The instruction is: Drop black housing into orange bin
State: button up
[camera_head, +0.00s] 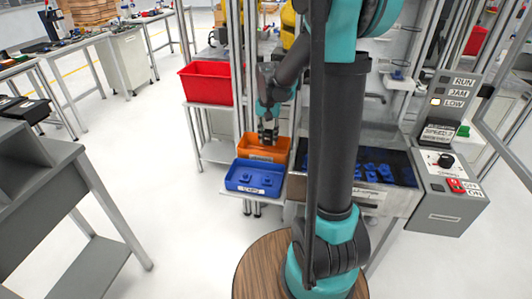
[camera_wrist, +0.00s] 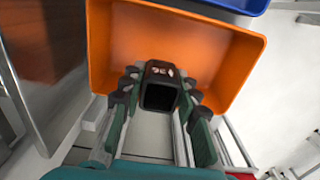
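The orange bin (camera_head: 281,150) stands on a small shelf, and in the wrist view the orange bin (camera_wrist: 225,65) fills the upper middle. My gripper (camera_head: 268,134) is over this bin in the head view. In the wrist view my gripper (camera_wrist: 160,80) has its two fingers on either side of a black, box-shaped housing (camera_wrist: 160,72) with an open dark end. The fingers seem to touch its sides. The housing is held at the near side of the bin's opening. In the head view the housing cannot be told apart from the dark gripper.
A blue bin (camera_head: 255,177) with blue parts stands in front of the orange bin. A red bin (camera_head: 207,82) is on a higher shelf to the left. A metal tray (camera_head: 375,195) with blue parts and a control box (camera_head: 449,190) are to the right.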

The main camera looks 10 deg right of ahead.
jog(key=o, duration=0.5)
jog(key=shift+r, duration=0.1)
notch_tip(320, 180, up, 12)
dwell(0.4)
dwell(0.3)
